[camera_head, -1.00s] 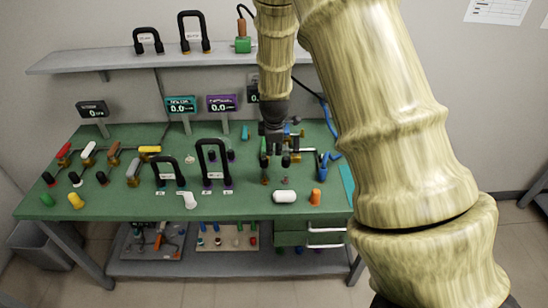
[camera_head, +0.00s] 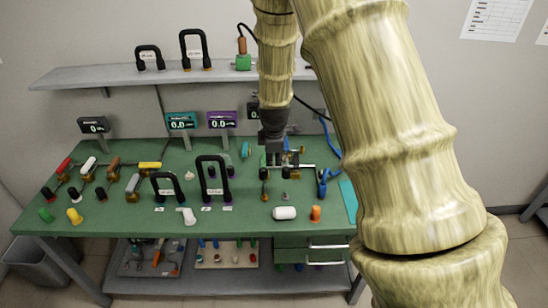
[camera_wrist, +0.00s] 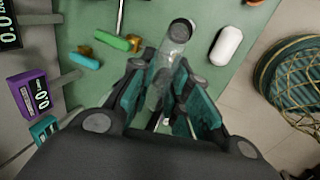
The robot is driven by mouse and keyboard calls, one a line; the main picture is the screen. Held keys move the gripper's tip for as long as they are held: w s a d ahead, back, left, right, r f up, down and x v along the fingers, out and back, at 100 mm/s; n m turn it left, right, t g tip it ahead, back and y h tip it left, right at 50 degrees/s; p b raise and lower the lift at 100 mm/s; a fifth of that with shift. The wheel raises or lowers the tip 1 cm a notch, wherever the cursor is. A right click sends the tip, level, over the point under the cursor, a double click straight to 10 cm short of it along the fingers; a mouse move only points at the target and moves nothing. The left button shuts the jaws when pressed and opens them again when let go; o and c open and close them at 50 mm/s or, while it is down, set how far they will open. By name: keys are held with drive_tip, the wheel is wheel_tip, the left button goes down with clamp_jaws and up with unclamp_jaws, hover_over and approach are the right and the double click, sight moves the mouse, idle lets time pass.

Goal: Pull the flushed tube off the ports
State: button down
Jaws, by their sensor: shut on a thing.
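My gripper (camera_wrist: 163,78) is shut on a clear tube (camera_wrist: 176,50) in the wrist view. The tube has a dark round end pointing away from the wrist, and its other part lies between the teal-padded fingers. In the head view my gripper (camera_head: 273,148) hangs over the right half of the green bench, above the brass-coloured fittings (camera_head: 264,186). The tube is too small and too covered there to make out. I cannot tell whether it still touches any port.
A white cylinder (camera_head: 285,213) and an orange piece (camera_head: 315,213) lie near the bench's front edge. Two black-handled frames (camera_head: 212,160) stand to the left. Small displays (camera_head: 181,121) line the back under the shelf (camera_head: 120,77). Blue tubing (camera_head: 327,140) hangs at the right.

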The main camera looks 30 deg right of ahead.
drive_tip(key=shift+w+d+p+v, duration=0.1)
drive_tip(key=shift+w+p+v, duration=0.05)
drive_tip(key=shift+p+v, duration=0.65)
drive_tip(key=shift+w+d+p+v, duration=0.15)
drive_tip(key=shift+p+v, duration=0.35)
drive_tip(key=shift+v, duration=0.55)
drive_tip(key=shift+r, duration=0.15)
drive_tip(key=shift+w+p+v, duration=0.15)
drive_tip(key=shift+p+v, duration=0.4)
drive_tip(key=shift+v, duration=0.2)
drive_tip(key=shift+w+p+v, duration=0.1)
drive_tip(key=shift+p+v, duration=0.4)
drive_tip(key=shift+v, duration=0.2)
drive_tip(key=shift+d+r, duration=0.1)
